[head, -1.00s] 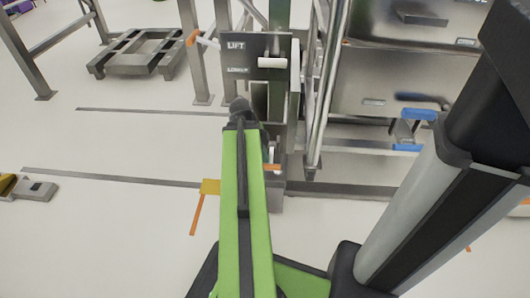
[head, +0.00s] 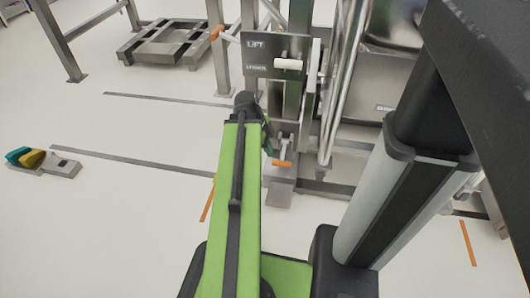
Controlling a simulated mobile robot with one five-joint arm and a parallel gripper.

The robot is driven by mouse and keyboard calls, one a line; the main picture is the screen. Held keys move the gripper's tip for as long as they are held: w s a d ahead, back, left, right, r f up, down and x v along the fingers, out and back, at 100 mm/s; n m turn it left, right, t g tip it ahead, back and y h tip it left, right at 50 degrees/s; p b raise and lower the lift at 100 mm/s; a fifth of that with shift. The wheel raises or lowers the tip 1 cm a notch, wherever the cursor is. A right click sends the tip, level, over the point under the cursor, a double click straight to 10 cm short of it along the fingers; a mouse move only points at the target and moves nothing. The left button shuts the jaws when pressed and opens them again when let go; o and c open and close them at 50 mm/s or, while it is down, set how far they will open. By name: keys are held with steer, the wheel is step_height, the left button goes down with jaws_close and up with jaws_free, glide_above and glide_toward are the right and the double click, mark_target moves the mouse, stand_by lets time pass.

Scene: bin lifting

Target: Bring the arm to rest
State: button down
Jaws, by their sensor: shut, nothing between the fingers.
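My arm's green link (head: 236,200) runs from the bottom middle of the head view up to a dark joint (head: 246,105). That joint appears in front of the lifting machine's lower part; whether it touches cannot be told. The machine's panel (head: 262,55), marked LIFT and LOWER, has a white handle (head: 288,64). A small orange-tipped lever (head: 282,163) sits low on the machine, close to the right of my arm.
Steel posts and rails (head: 345,80) stand close behind and right of my arm. A low steel frame (head: 170,42) stands at back left. A small grey unit with yellow and teal parts (head: 42,160) lies at left. Left floor is mostly clear, with dark strips and orange marks (head: 207,200).

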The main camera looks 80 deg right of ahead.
steer(key=shift+s+d, duration=0.1)
steer(key=shift+s, duration=0.1)
stand_by(0.3)
